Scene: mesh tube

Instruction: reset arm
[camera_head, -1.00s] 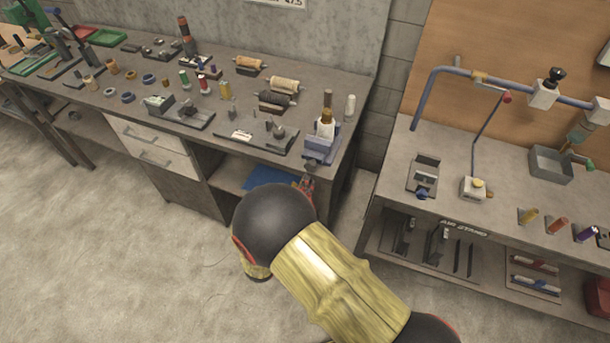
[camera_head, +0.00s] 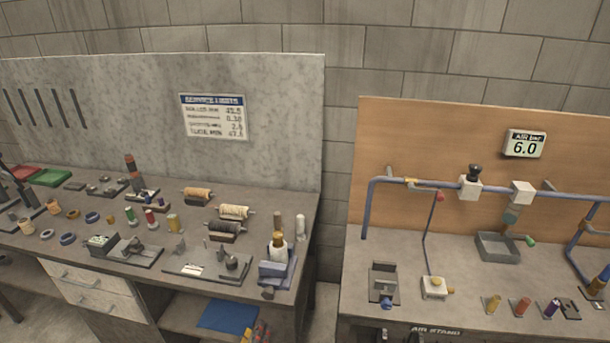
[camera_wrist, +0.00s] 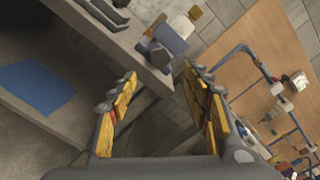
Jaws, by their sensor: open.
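My gripper (camera_wrist: 158,82) shows in the wrist view with its two yellow-padded fingers spread wide and nothing between them. Beyond the fingertips lie the gap between the two benches and the corner of the left bench. In the head view only a small red and yellow part of my gripper (camera_head: 258,333) shows at the bottom edge, below the left bench's top and near its open shelf. The rest of my arm is out of the head view.
The left bench (camera_head: 60,243) carries rollers, rings, bobbins and a blue block fixture (camera_head: 275,270) at its right corner. A blue sheet (camera_head: 228,316) lies on its shelf. The right bench (camera_head: 455,260) holds blue piping and a grey tray (camera_head: 498,248). A narrow gap separates the benches.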

